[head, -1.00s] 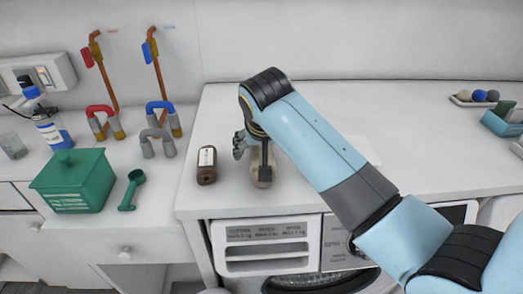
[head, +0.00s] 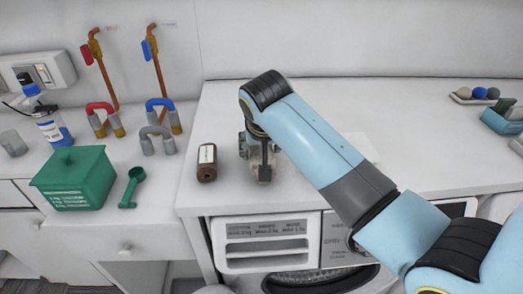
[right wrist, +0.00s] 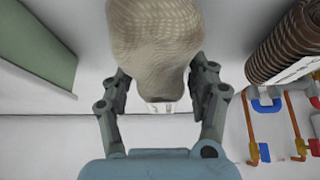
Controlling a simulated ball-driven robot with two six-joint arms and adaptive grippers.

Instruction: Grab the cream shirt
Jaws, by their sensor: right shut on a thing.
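The cream shirt (head: 264,174) is a small bundled cloth at the front of the white counter, mostly hidden behind my right gripper. My right gripper (head: 257,153) reaches down over it and is shut on it. In the right wrist view the shirt (right wrist: 155,45) shows as a ribbed cream bundle between the two dark fingers of my right gripper (right wrist: 160,85). Whether it still touches the counter cannot be told. My left gripper is not in view.
A green box (head: 75,180) and green scoop (head: 131,188) are further left, below coloured pipes (head: 160,115). A washing machine (head: 268,245) is under the counter.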

